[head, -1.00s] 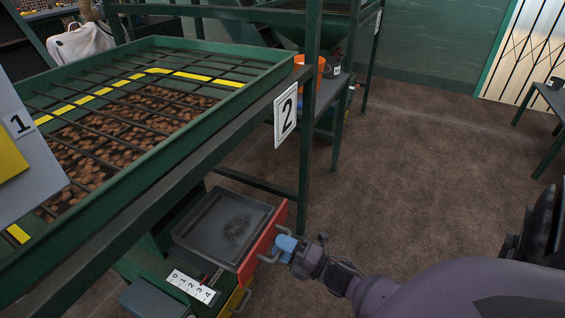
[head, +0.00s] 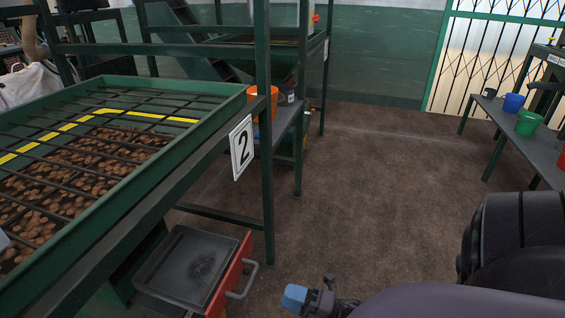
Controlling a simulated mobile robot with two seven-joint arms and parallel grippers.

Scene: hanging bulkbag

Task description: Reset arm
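My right gripper (head: 294,297) shows at the bottom centre, with blue fingertips pointing left. It is empty as far as I can see, but the angle hides whether its fingers are apart. A drawer tray (head: 165,270) with a red front (head: 238,270) sticks out below the green frame. Its grey metal handle (head: 243,283) is left of my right gripper, with a gap between them. The tray holds a dark patch of fine material. My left gripper is not in view.
A green grid-covered bin (head: 160,150) of brown lumps fills the left. A number 2 sign (head: 241,148) hangs on its frame. An orange bucket (head: 262,101) stands behind. At right, a table (head: 530,145) carries blue (head: 513,103) and green (head: 527,123) buckets. The brown floor between is clear.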

